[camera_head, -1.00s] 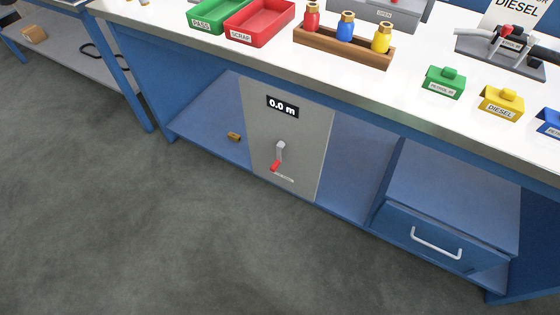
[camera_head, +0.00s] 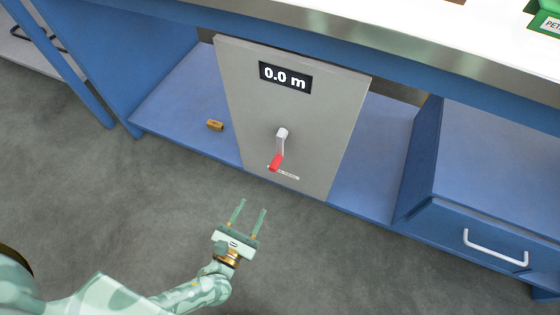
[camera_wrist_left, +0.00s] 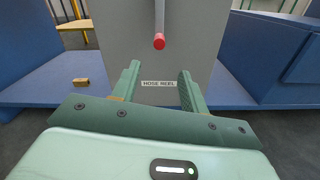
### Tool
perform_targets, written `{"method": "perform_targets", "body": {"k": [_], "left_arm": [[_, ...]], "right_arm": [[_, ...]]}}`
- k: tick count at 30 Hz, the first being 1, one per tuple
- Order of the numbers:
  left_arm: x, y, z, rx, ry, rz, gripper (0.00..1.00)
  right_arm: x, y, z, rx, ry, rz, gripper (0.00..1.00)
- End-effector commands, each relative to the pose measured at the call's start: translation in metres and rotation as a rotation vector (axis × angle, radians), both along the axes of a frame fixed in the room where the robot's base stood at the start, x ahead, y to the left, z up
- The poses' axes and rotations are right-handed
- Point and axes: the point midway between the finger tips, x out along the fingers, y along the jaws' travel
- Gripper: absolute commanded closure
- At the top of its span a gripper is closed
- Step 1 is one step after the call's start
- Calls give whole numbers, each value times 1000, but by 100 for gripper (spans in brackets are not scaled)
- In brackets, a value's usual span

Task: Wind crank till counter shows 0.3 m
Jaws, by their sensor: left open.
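The crank (camera_head: 280,145) sits on a grey panel (camera_head: 330,130) under the bench. Its grey arm points down and ends in a red handle (camera_head: 275,163). The counter (camera_head: 286,76) above it reads 0.0 m. My left gripper (camera_head: 252,207) is open and empty, in front of and below the crank, apart from it. In the left wrist view the red handle (camera_wrist_left: 159,41) shows above the gap between my open fingers (camera_wrist_left: 158,85), with a HOSE REEL label (camera_wrist_left: 159,84) on the panel below it. My right gripper is not in view.
A small brown block (camera_head: 215,125) lies on the blue shelf left of the panel. A drawer with a white handle (camera_head: 495,248) is at the right. The bench top edge (camera_head: 400,55) overhangs the panel. The floor in front is clear.

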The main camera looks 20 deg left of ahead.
Motion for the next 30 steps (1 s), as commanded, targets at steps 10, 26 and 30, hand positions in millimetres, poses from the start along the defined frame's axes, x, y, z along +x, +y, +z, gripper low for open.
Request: {"method": "perform_targets", "body": {"k": [10, 26, 30], "left_arm": [[55, -1, -5, -26, 4, 1, 56], [157, -5, -4, -23, 5, -1, 56], [162, -6, -2, -23, 5, -2, 56]], "right_arm": [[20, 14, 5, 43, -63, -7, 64], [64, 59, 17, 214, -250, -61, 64], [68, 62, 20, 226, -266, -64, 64]]}}
